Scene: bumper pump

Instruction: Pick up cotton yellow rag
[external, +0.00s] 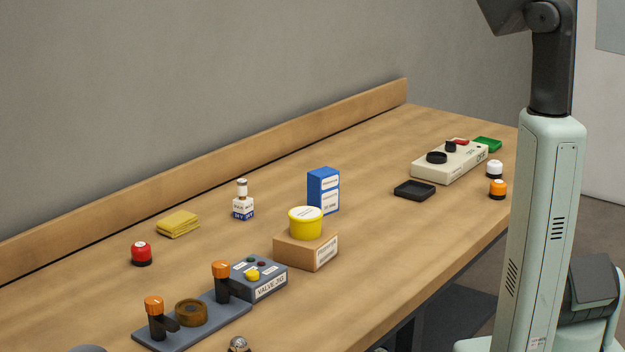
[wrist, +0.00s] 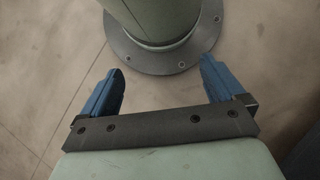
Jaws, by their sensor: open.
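The yellow rag (external: 178,223) lies folded on the wooden table, at the left toward the back board in the external view. Nothing touches it. My gripper (wrist: 160,80) shows only in the wrist view, with its two blue fingers spread apart and nothing between them. It points down over the floor and my round base, away from the table. The rag is not in the wrist view, and my gripper is outside the external view.
A red-topped button (external: 141,253) and a small white-and-blue bottle (external: 243,201) stand on either side of the rag. A cardboard box (external: 306,250) carries a yellow tub (external: 306,223), with a blue box (external: 323,191) behind. A valve panel (external: 195,320) lies in front.

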